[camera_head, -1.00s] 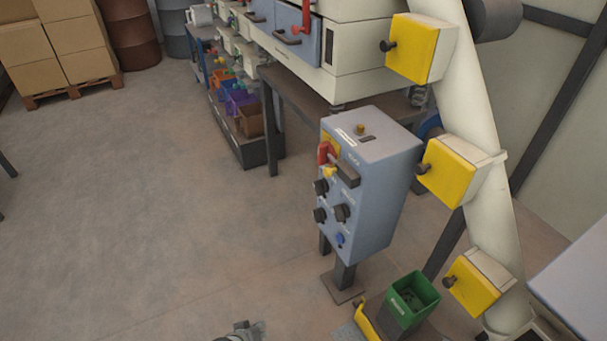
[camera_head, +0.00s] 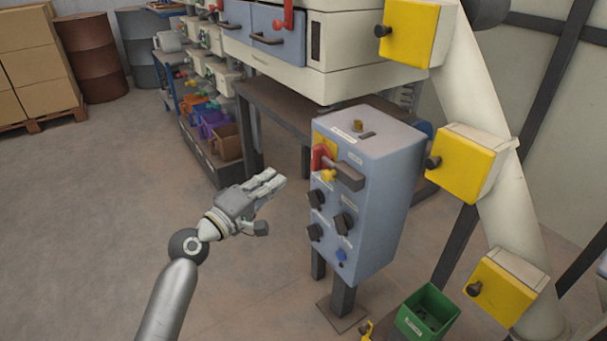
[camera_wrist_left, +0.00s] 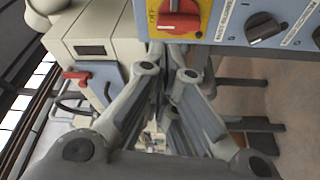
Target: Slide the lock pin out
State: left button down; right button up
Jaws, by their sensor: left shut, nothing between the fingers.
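The blue-grey control box (camera_head: 362,185) stands on posts in the middle of the head view. Its front carries a red handle (camera_head: 319,157) with a small yellow piece (camera_head: 328,175) beneath it and a dark bar handle (camera_head: 347,176) beside it. I cannot tell which piece is the lock pin. My left gripper (camera_head: 274,184) is shut and empty, in the air left of the box, apart from it. In the left wrist view, its fingers (camera_wrist_left: 172,88) lie below the red handle (camera_wrist_left: 180,18) on its yellow plate. My right gripper is not in view.
Several dark knobs (camera_head: 344,222) and a blue button (camera_head: 341,255) sit lower on the box. A white pipe with yellow boxes (camera_head: 466,164) rises at the right. A green bin (camera_head: 427,313) stands below. Open floor (camera_head: 100,220) lies left.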

aim_at(322, 173)
pick_arm(q)
jog(key=shift+w+d, duration=0.1)
jog(key=w+d, duration=0.4)
jog(key=d, duration=0.4)
jog(key=shift+w, duration=0.4)
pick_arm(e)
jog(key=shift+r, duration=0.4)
pick_arm(q)
jog(key=shift+s+f, duration=0.1)
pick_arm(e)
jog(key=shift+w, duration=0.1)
pick_arm(q)
jog(key=shift+s+d+p, duration=0.5)
jog(key=shift+s, duration=0.2)
jog(key=shift+s+d+p, duration=0.45)
jog(key=shift+s+d, duration=0.05)
jog(key=shift+s, duration=0.15)
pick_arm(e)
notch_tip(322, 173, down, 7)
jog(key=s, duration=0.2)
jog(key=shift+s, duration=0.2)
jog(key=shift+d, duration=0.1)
